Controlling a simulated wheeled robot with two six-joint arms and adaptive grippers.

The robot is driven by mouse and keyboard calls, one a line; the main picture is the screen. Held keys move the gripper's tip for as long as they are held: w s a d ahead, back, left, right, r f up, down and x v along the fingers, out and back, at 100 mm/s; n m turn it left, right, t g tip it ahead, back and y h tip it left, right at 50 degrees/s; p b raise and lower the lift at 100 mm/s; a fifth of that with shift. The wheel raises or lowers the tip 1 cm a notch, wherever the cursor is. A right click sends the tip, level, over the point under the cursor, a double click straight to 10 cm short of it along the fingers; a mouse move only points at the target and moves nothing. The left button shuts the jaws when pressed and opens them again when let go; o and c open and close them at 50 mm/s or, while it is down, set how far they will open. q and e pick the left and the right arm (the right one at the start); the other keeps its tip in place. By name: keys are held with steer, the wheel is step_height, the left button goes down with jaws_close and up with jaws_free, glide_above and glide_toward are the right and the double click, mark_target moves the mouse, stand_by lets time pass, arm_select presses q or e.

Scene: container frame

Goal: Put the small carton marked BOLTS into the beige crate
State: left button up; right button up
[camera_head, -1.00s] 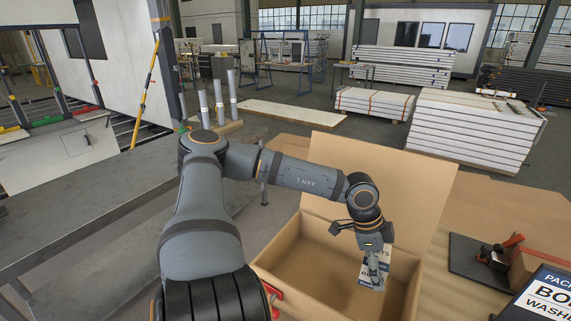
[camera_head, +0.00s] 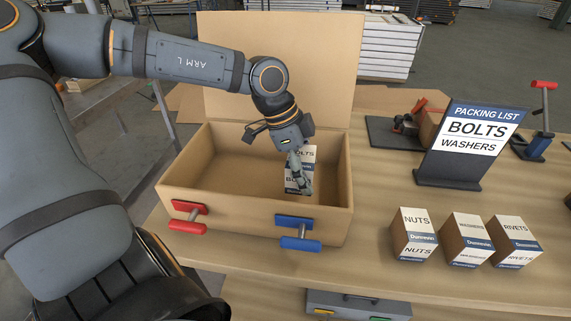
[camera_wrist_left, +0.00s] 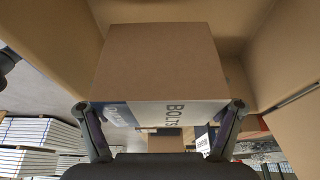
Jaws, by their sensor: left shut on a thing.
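The small BOLTS carton (camera_head: 307,157) is brown with a white and blue label. My left gripper (camera_head: 299,172) is shut on it and holds it inside the beige crate (camera_head: 335,212), near the right part. In the left wrist view the carton (camera_wrist_left: 165,62) fills the middle between the two fingers of the gripper (camera_wrist_left: 165,112). I cannot tell whether the carton touches the crate floor. The crate is open, with its lid raised at the back. My right gripper is not in view.
Cartons marked NUTS (camera_head: 412,238), WASHERS (camera_head: 466,240) and RIVETS (camera_head: 514,242) stand to the right on the bench. A packing list sign (camera_head: 470,140) reads BOLTS and WASHERS. Red (camera_head: 188,217) and blue (camera_head: 298,233) handles stick out at the crate's front.

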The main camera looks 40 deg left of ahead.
arm_select(q)
steer(key=f, duration=0.3)
steer(key=shift+w+a+f, duration=0.1)
steer(key=shift+a+f, duration=0.1)
step_height(320, 180, down, 3)
steer(key=shift+d, duration=0.15)
steer(key=shift+f, duration=0.35)
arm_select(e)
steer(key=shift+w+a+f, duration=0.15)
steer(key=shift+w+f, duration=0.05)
arm_select(q)
steer(key=shift+f+b, duration=0.15)
steer(key=shift+b, duration=0.3)
steer(key=o, duration=1.5)
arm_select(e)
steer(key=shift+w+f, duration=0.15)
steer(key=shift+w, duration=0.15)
